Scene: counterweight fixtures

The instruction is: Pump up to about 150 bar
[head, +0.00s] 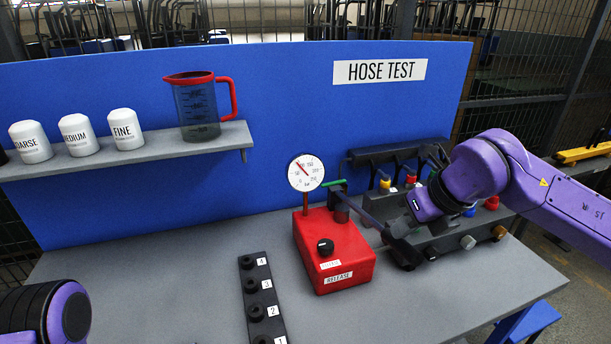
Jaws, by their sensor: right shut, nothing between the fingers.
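The red hand pump (335,252) stands on the grey bench, with a black knob (325,246) and a RELEASE label on it. Its round white gauge (306,173) stands at the back left on a red stem. The red needle points to the upper left; the small figures are too blurred for an exact reading. A dark pump lever (366,213) runs from the pump's top down to the right. My right gripper (402,248) is shut and empty, at the lever's outer end; I cannot tell if they touch. My left gripper is out of view.
A black strip (262,300) with numbered posts lies left of the pump. A dark rack (450,238) with coloured fittings stands behind my right arm. A shelf (130,152) holds white canisters and a measuring jug (197,108). The bench's left part is clear.

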